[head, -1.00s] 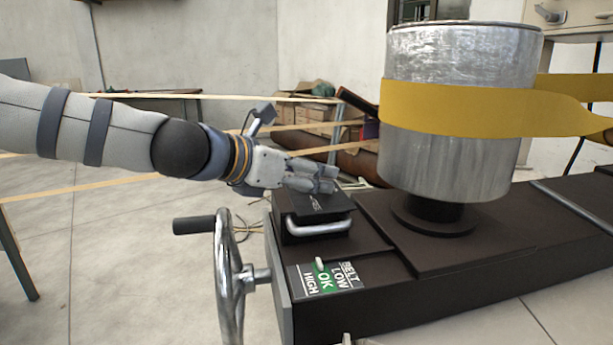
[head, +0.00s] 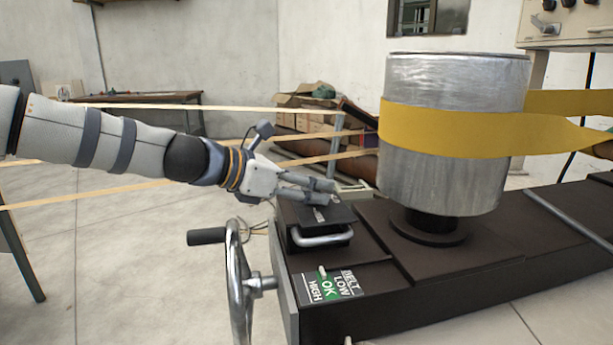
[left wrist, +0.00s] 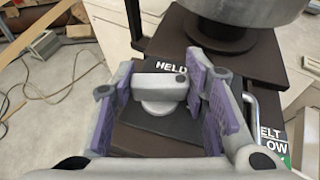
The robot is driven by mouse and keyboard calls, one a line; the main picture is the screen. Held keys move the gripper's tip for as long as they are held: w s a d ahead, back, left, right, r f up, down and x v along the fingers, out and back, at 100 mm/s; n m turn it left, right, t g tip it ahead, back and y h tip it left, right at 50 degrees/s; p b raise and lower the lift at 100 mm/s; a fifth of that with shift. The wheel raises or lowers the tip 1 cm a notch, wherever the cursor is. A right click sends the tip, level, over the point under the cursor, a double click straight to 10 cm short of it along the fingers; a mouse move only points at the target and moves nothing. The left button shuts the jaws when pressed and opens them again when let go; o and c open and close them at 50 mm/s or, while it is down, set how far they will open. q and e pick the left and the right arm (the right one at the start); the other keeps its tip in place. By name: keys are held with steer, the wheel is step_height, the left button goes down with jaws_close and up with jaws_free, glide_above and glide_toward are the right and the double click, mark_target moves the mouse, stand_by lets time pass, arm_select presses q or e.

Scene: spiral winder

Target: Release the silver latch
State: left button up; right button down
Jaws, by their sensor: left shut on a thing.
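The silver latch (left wrist: 160,88) is a short pale bar on a round base, on the flat top of a dark box (left wrist: 150,135). It lies between the two fingers of my left gripper (left wrist: 165,82), which is shut on it. A white label reading HELD (left wrist: 171,66) shows just beyond the bar. In the head view my left gripper (head: 325,191) reaches in from the left over the box, and its fingers hide much of the latch. My right gripper is not in view.
A silver U-shaped handle (head: 322,239) sits on the box front. A metal drum (head: 440,180) with a yellow belt (head: 450,130) stands to the right. A handwheel (head: 238,280) and a belt gauge (head: 330,286) are in front. Open floor lies left.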

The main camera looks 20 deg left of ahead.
arm_select(q)
steer(key=shift+w+a+f+m+g+h, duration=0.1)
steer(key=shift+m+g+h, duration=0.6)
steer(key=shift+m+g, duration=0.3)
steer(key=shift+m+g+h, duration=0.4)
steer(key=shift+m+g, duration=0.1)
steer(key=shift+m, duration=0.1)
steer(key=o, duration=1.2)
steer(key=shift+c, duration=0.2)
steer(key=v, duration=1.2)
steer(key=shift+w, duration=0.1)
